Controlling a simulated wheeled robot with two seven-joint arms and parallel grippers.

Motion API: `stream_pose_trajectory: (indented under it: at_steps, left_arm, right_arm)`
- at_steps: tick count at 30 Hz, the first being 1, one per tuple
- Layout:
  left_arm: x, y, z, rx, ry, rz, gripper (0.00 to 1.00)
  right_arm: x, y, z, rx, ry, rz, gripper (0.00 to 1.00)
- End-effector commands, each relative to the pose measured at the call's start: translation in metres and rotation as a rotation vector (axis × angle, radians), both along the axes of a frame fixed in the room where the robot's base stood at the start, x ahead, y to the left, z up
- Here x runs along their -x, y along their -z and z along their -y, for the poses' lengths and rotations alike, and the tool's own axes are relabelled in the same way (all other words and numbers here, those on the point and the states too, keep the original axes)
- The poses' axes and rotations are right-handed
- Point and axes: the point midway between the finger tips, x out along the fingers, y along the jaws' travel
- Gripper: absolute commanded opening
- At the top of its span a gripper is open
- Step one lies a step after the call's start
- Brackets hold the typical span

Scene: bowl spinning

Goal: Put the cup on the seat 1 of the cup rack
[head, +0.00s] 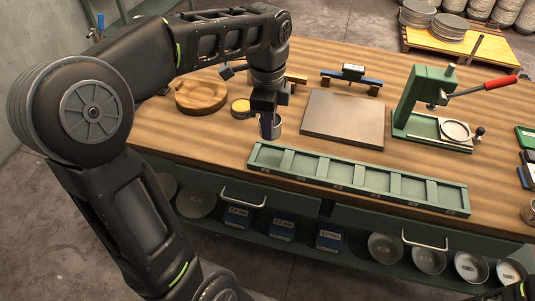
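A small metal cup (278,126) stands on the wooden bench just behind the rack's left end, partly hidden by my gripper. My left gripper (268,122) points down at the cup, with a dark finger in front of its left side. Whether the fingers are closed on the cup wall cannot be seen. The green cup rack (350,188) lies along the bench's front edge, with a row of several seats that look empty. The small seat labels are too small to read. Dark parts of my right arm (515,290) show in the bottom right corner; its finger state is unclear.
A grey plate (343,118) lies behind the rack. A green press with a red handle (500,83) stands to its right. A round wooden dish (202,94) and a yellow tin (241,108) are left of the cup. Another metal container (528,212) sits at the right edge.

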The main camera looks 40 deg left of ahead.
Motion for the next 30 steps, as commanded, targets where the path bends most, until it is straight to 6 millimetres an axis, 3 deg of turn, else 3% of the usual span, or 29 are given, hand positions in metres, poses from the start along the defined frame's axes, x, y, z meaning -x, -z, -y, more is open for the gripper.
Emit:
stream_pose_trajectory:
  at_steps: [6, 9, 20, 30]
  left_arm:
    - [0.001, 0.039, 0.0, 0.002, 0.0, -0.005, 0.0]
    - [0.001, 0.05, 0.0, 0.001, 0.001, -0.002, 0.0]
    - [0.0, 0.055, 0.0, 0.0, 0.0, -0.001, 0.0]
    - [0.001, 0.09, 0.0, 0.001, -0.001, -0.002, 0.0]
  right_arm:
    - [0.0, -0.003, 0.0, 0.001, 0.0, -0.001, 0.36]
    - [0.001, -0.003, 0.0, 0.001, 0.0, -0.001, 0.36]
    - [0.001, -0.003, 0.0, 0.001, -0.001, -0.002, 0.36]
    - [0.001, -0.005, 0.0, 0.002, 0.0, -0.003, 0.36]
